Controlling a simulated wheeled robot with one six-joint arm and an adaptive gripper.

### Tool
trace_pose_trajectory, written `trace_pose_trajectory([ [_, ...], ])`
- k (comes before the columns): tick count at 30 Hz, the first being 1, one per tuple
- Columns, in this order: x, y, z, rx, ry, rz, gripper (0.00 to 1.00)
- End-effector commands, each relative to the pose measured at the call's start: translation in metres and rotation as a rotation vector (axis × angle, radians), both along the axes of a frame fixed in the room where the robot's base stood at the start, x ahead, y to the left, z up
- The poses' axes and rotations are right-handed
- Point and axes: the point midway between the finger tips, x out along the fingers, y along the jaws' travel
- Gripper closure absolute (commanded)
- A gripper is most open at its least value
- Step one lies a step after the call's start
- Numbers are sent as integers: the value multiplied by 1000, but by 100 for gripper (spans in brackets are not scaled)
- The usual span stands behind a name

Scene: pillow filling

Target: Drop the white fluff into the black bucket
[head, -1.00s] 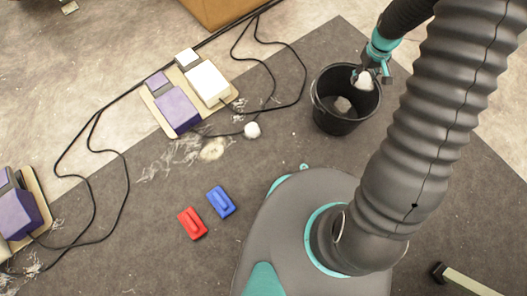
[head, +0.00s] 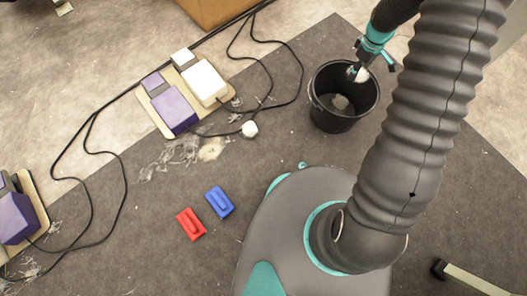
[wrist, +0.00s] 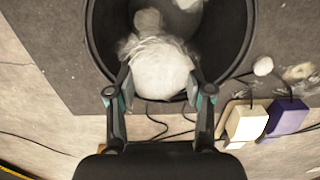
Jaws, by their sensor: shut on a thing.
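My gripper (head: 364,68) is at the upper right in the head view, over the far rim of the black bucket (head: 340,122). It is shut on a ball of white fluff (head: 361,74), with one finger on each side. In the wrist view the held white fluff (wrist: 160,72) sits between the fingertips (wrist: 158,92) and covers part of the bucket opening. More pale fluff (head: 341,103) lies inside the bucket. Another small white fluff ball (head: 249,129) lies on the floor left of the bucket. It also shows in the wrist view (wrist: 263,66).
Purple and white pedal boxes (head: 174,110) with black cables lie on the left. A red block (head: 190,224) and a blue block (head: 219,202) lie on the dark mat (head: 120,220). Flat fluff scraps (head: 180,153) lie near the boxes. A cardboard box (head: 212,10) is at the top.

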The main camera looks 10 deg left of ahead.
Motion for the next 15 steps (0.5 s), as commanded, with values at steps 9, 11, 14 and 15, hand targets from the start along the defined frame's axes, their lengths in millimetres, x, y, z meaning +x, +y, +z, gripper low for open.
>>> trace_pose_trajectory([
  [9, 0, 0, -18, 0, -1, -1, 63],
  [11, 0, 0, -18, 0, -1, -1, 63],
  [14, 0, 0, -17, 0, -1, -1, 63],
  [15, 0, 0, -17, 0, -1, -1, 41],
])
